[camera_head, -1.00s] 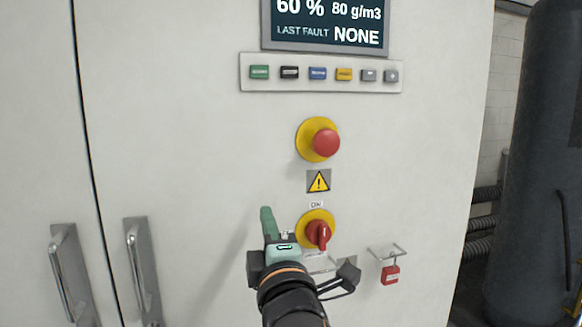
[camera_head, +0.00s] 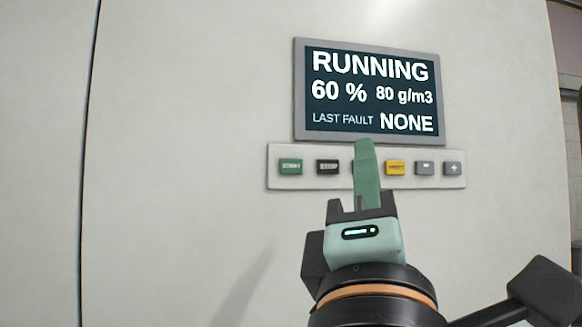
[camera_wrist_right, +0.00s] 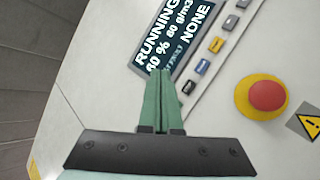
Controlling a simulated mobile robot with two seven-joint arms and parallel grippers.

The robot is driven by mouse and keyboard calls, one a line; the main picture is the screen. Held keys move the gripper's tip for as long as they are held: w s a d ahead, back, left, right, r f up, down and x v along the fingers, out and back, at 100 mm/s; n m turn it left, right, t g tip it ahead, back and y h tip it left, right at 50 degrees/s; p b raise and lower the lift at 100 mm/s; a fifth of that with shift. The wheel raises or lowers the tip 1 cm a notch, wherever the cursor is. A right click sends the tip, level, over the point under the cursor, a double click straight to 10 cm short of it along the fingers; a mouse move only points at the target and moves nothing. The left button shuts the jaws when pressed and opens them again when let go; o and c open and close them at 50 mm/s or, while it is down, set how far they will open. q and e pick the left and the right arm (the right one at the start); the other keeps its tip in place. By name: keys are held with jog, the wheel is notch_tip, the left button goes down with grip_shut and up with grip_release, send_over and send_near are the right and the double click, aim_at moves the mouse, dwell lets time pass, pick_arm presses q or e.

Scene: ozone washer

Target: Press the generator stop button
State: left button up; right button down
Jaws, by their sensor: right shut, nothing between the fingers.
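A row of small buttons sits on a pale strip below the display in the head view: a green button (camera_head: 291,166), a black button (camera_head: 328,167), a blue button mostly hidden by my fingers, a yellow button (camera_head: 395,168) and two grey ones. Their labels are too small to read surely, so I cannot tell which is stop by its text. My right gripper (camera_head: 365,150) is shut and empty, fingers pointing up in front of the strip. In the right wrist view its fingertips (camera_wrist_right: 167,75) are near the black button (camera_wrist_right: 188,88); contact cannot be told. My left gripper is out of view.
The display (camera_head: 370,92) reads RUNNING, 60 %, 80 g/m3, LAST FAULT NONE. A red emergency button (camera_wrist_right: 267,95) on a yellow base and a warning sign (camera_wrist_right: 312,122) show in the right wrist view. The cabinet face (camera_head: 190,130) left of the strip is clear.

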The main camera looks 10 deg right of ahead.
aim_at(334, 173)
jog(key=shift+w+a, duration=0.15)
jog(key=shift+w, duration=4.35)
jog(key=shift+w, duration=0.4)
jog(key=shift+w+p, duration=0.3)
jog(key=shift+w, duration=0.05)
jog(key=shift+s, duration=0.75)
jog(key=shift+s+b, duration=0.3)
jog(key=shift+s, duration=2.25)
